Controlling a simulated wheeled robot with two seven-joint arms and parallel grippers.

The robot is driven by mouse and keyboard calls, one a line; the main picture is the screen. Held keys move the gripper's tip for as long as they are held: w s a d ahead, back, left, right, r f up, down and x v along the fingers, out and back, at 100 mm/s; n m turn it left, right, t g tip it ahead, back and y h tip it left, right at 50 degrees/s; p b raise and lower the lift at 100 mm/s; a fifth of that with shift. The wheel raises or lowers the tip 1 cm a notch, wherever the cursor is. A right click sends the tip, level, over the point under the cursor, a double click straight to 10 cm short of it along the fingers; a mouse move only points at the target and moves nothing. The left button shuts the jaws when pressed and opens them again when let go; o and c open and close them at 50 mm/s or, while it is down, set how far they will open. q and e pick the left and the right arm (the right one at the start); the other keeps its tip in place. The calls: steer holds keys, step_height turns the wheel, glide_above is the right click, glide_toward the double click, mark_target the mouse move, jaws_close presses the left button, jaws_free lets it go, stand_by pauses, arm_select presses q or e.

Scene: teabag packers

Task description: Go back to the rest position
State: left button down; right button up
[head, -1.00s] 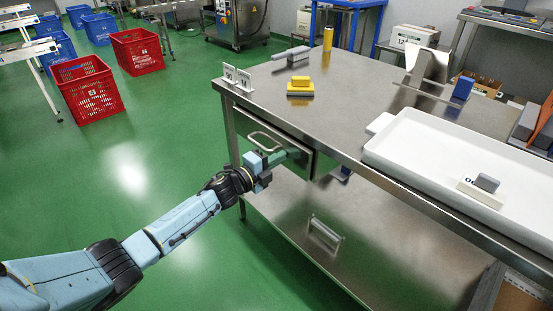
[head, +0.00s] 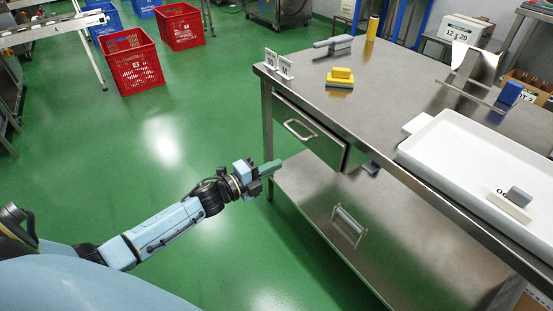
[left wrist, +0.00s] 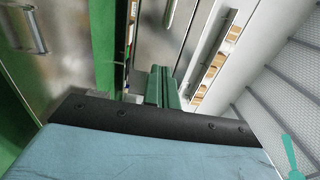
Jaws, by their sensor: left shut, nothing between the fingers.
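My left gripper (head: 273,166) is shut and empty, its green fingers together. It is out in the air beside the front left corner of the steel table (head: 400,90), below and left of the drawer. In the left wrist view the shut green fingers (left wrist: 161,87) point away toward steel surfaces. The drawer (head: 308,131) with its bar handle (head: 299,130) is under the tabletop, and the gripper is apart from the handle. My right gripper does not show.
The tabletop holds a yellow block (head: 341,75), a white tray (head: 460,150), small number signs (head: 279,65) and a yellow cylinder (head: 372,28). The lower shelf (head: 318,205) carries a metal rack (head: 348,225). Red crates (head: 133,65) stand on the green floor, which is clear around my left arm.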

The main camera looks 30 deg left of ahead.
arm_select(q)
steer(key=shift+s, duration=0.2)
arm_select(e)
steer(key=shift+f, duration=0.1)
arm_select(q)
steer(key=shift+f, duration=0.1)
steer(key=s+d+f+n+g+y, duration=0.2)
steer(key=s+f+n+g+y, duration=0.75)
steer(key=s+f+n, duration=0.75)
steer(key=s+d+n+g+h+p, duration=0.1)
steer(key=s+g+p, duration=0.2)
steer(key=s+p, duration=1)
steer(key=s+d+r+n+g+h+p, duration=0.1)
steer(key=s+n+g+p, duration=0.1)
steer(key=s+p, duration=1.1)
steer(key=s+g, duration=0.1)
steer(key=s, duration=0.3)
steer(key=shift+s+d+r+n+p, duration=0.15)
steer(key=shift+d+n+p, duration=0.15)
steer(key=shift+d, duration=0.1)
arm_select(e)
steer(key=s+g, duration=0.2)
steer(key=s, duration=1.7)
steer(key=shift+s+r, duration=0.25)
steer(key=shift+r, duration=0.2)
